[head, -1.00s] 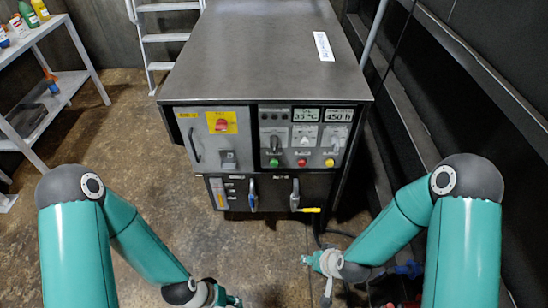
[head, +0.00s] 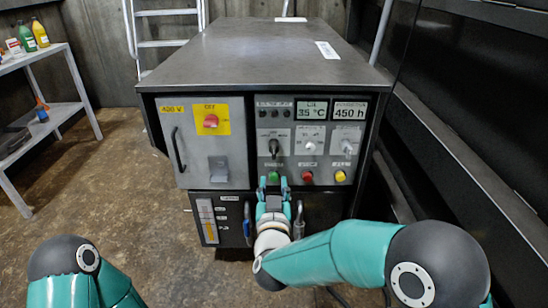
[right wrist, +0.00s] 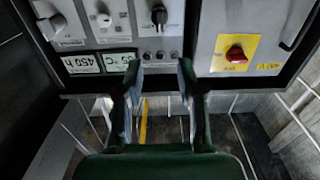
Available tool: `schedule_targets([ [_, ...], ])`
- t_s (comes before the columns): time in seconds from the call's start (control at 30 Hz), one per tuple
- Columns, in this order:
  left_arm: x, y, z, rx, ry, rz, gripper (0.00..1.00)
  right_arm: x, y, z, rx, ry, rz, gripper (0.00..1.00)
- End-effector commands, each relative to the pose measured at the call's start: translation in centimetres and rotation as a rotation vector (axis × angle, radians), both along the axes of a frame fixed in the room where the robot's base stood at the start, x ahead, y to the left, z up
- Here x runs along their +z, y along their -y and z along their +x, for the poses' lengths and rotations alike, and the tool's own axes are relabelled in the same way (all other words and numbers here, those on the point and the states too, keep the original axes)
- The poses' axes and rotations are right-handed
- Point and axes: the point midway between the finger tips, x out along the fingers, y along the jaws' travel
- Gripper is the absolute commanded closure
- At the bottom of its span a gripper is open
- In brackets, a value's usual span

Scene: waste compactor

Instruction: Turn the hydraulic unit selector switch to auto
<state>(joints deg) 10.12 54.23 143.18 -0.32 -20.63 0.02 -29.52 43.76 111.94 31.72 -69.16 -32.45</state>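The grey control cabinet (head: 255,70) stands in front of me, with several controls on its front panel. A black selector knob (head: 274,147) sits upper left on the right-hand panel; its label is too small to read. Two paler knobs (head: 309,147) (head: 346,147) are to its right. The black knob also shows in the right wrist view (right wrist: 160,16), which is upside down. My right gripper (head: 273,182) is open and empty, just below the black knob, near the green button (head: 274,177). Its two fingers stand apart in the right wrist view (right wrist: 160,70). My left gripper is out of view.
A red rotary switch (head: 211,121) on a yellow plate is on the left door, with a handle (head: 178,149). Red (head: 307,177) and yellow (head: 340,176) buttons are right of the gripper. A shelf (head: 40,120) stands at left; a ladder (head: 165,43) is behind.

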Motion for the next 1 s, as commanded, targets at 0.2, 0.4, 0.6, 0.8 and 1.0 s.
schedule_targets([
  [0.2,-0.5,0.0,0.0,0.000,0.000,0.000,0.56,-0.1,0.1,3.4,-0.002,0.000,0.001,0.61],
  [0.4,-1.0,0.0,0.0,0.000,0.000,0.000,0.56,-0.2,0.1,7.3,-0.001,-0.001,0.000,0.61],
  [0.6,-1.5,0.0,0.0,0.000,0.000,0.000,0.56,-0.2,0.1,10.8,-0.001,-0.001,0.001,0.61],
  [0.8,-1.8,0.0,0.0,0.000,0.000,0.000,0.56,-0.2,0.1,13.6,-0.001,-0.003,0.000,0.61],
  [1.0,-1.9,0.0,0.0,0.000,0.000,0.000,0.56,-0.1,0.1,15.3,0.000,-0.003,0.000,0.61],
])
